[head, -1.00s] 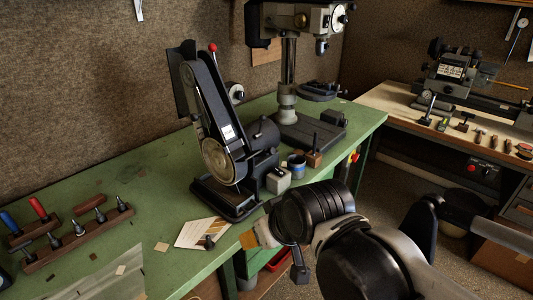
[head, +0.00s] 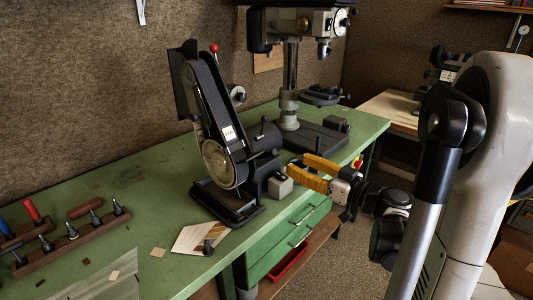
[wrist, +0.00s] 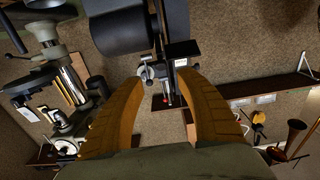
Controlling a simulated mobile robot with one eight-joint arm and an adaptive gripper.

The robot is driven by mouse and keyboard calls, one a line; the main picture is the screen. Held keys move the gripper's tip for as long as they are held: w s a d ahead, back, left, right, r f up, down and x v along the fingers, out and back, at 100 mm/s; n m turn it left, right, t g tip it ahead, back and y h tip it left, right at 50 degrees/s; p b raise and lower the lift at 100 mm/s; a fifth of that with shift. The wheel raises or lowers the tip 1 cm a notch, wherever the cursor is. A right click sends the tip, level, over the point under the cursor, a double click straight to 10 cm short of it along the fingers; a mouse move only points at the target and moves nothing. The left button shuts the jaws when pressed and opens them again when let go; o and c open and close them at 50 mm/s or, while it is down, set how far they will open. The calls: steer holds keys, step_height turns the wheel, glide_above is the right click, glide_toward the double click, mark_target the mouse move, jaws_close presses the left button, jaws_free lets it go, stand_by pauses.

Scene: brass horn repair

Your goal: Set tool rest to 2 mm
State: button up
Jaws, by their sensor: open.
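A black belt grinder (head: 212,130) stands on the green bench in the head view. Its dark body (wrist: 125,30) fills the top of the wrist view, with a bright metal fitting (wrist: 148,72) and a small red knob (wrist: 168,100) beyond. I cannot make out for certain which part is the tool rest, nor its gap to the belt. My gripper (head: 298,163) has orange fingers, spread open and empty, at the right side of the grinder, near a grey block (head: 280,186). In the wrist view my gripper (wrist: 162,78) frames the metal fitting between its fingertips, apparently without touching.
A drill press (head: 290,80) stands behind, to the right. A card (head: 200,238) lies at the bench's front edge, and a wooden tool rack (head: 72,240) at left. A green drawer unit (head: 290,240) is under the bench.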

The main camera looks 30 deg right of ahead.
mark_target(276, 154)
steer(key=b+x, duration=0.2)
steer(key=x, duration=0.7)
steer(key=shift+w+a, duration=0.2)
jaws_close()
